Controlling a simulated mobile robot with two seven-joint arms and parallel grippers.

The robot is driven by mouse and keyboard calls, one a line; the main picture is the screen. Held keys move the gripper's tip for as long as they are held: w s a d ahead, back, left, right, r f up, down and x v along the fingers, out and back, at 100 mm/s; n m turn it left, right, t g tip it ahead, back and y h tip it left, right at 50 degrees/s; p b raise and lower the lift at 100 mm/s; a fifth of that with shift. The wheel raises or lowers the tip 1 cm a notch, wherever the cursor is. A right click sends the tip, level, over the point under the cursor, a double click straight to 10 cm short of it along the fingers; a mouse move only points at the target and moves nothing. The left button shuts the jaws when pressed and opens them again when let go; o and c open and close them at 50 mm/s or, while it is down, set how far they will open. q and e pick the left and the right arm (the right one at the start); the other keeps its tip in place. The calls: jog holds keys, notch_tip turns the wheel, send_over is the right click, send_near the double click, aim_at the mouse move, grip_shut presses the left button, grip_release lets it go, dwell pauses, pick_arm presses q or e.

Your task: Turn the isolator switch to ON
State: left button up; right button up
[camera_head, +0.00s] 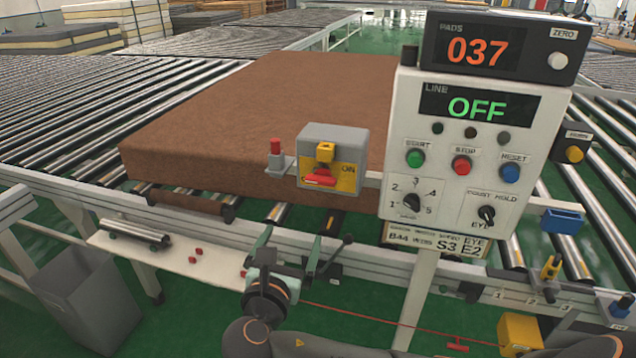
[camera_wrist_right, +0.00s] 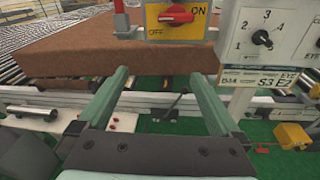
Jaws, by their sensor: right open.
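The isolator switch is a grey box (camera_head: 333,140) with a yellow plate and a red handle (camera_head: 320,179), mounted left of the control panel. In the right wrist view the red handle (camera_wrist_right: 176,15) lies roughly level across the yellow plate, with OFF at lower left and ON at upper right. A yellow piece (camera_head: 325,151) sits above the handle. My right gripper (camera_head: 305,243) is open and empty, below and in front of the switch, apart from it. Its two green fingers (camera_wrist_right: 160,76) are spread wide in the wrist view. My left gripper is not in view.
The control panel (camera_head: 398,150) shows LINE OFF, under a PADS 037 display (camera_head: 470,47). A brown mattress (camera_head: 220,120) lies on the rollers behind the switch. A red-topped post (camera_head: 276,150) stands just left of the box. A grey bin (camera_head: 90,305) is at lower left.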

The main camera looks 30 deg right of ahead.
aim_at(319, 184)
notch_tip(319, 184, up, 5)
jog(key=d+h, duration=0.1)
jog(key=h, duration=0.1)
jog(key=shift+g, duration=0.3)
jog(key=x, duration=0.8)
jog(key=p+x, duration=0.1)
jog(key=x, duration=0.2)
jog(key=shift+s+d+f, duration=0.1)
jog(key=shift+d+f, duration=0.05)
jog(key=shift+d, duration=0.45)
jog(key=c, duration=1.2)
